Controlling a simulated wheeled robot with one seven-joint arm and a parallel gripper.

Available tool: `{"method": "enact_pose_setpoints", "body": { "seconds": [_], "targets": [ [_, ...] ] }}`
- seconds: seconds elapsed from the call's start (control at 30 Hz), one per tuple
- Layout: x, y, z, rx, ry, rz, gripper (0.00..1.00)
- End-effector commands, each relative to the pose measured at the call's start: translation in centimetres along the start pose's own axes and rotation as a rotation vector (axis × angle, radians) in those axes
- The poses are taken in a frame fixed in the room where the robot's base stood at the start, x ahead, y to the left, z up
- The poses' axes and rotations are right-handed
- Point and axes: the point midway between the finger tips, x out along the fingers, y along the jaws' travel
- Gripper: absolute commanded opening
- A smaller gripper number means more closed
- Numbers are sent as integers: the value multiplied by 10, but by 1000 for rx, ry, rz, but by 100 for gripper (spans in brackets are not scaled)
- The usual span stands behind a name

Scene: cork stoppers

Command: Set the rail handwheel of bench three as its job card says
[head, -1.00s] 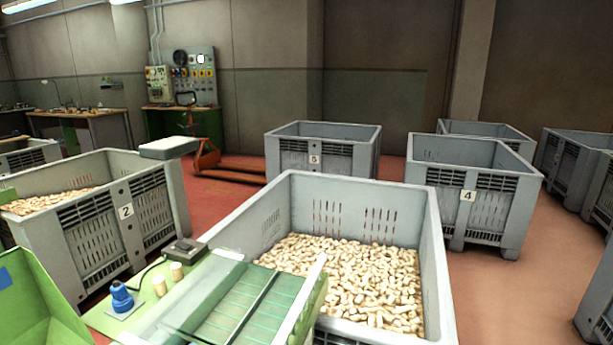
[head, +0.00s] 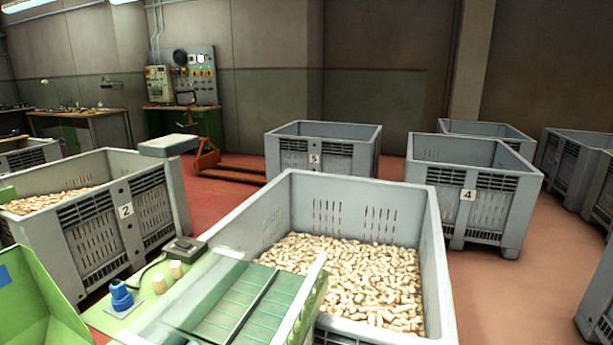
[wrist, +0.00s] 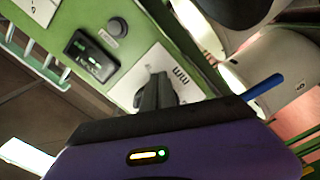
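In the wrist view, the dark finger part of my gripper (wrist: 155,92) sits in front of a white plate with black tick marks (wrist: 178,73) on a green panel (wrist: 135,50). The fingers show as one dark block, so I cannot tell whether they are open or shut on something. The purple gripper housing with a small lit lamp fills the bottom. No handwheel can be clearly made out; the fingers may hide it. A job card cannot be identified. My gripper does not show in the head view.
A black switch box (wrist: 92,55) and round dark button (wrist: 118,27) are on the panel. A blue rod (wrist: 262,88) sticks out at right. In the head view, a green bench carries a blue knob (head: 121,296), beside a crate of corks (head: 435,250). Red floor lies beyond.

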Motion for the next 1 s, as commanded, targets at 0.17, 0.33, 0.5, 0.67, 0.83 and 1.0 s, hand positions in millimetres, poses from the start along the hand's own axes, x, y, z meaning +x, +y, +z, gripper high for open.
{"method": "enact_pose_setpoints", "body": {
  "seconds": [0.17,0.33,0.5,0.67,0.83,1.0],
  "targets": [
    [0,-4,-2,0,1,-1,0],
    [0,-5,-2,0,2,-1,0],
    [0,-5,-2,-1,2,-1,0],
    [0,-5,-2,-1,3,-1,0],
    [0,-8,4,-1,2,-1,0],
    [-3,-7,5,-1,1,0,0]
  ]
}}
